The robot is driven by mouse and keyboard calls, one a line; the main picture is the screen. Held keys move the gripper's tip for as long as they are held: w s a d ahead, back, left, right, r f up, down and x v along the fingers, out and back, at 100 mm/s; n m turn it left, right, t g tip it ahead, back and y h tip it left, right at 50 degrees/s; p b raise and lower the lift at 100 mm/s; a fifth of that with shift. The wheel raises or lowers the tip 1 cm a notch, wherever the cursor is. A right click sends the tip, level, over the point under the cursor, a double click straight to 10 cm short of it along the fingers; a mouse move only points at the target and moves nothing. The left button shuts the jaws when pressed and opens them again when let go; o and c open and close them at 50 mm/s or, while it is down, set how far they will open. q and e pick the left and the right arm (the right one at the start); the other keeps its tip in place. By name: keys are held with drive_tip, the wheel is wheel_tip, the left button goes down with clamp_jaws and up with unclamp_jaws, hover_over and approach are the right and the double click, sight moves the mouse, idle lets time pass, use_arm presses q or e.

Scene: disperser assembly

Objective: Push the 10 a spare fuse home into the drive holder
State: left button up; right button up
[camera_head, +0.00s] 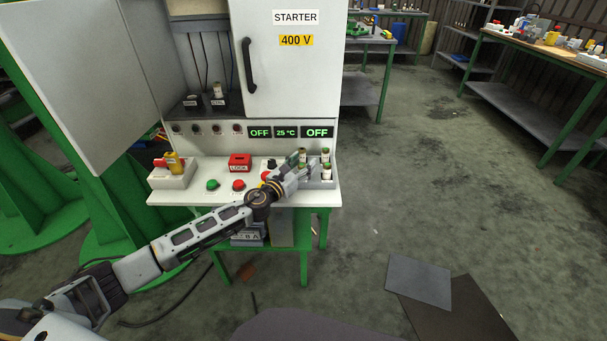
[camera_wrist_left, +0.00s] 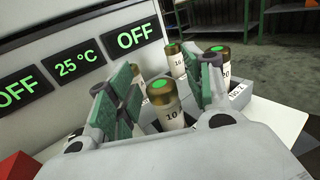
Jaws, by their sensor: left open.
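The 10 A spare fuse (camera_wrist_left: 165,103), a white cylinder with brass end and green top marked 10, stands upright in the fuse tray (camera_wrist_left: 238,98). My left gripper (camera_wrist_left: 168,86) is open, its green-padded fingers on either side of this fuse, with no clear grip on it. In the head view the gripper (camera_head: 301,167) is over the tray (camera_head: 318,183) at the shelf's right end. Two small holders stand in the open cabinet bay: a left one (camera_head: 193,102) and a right one (camera_head: 219,101) with a pale piece upright in it. Their labels are too small to read surely. My right gripper is out of view.
Other fuses, marked 16 (camera_wrist_left: 176,62) and 20 (camera_wrist_left: 223,62), stand close by in the tray. A red lock box (camera_head: 240,161), buttons and a yellow-red switch (camera_head: 172,163) are on the shelf. The cabinet door (camera_head: 285,60) stands right of the bay.

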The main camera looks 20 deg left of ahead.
use_arm(q)
clamp_jaws()
idle(0.3)
drive_tip(key=shift+r, duration=0.15)
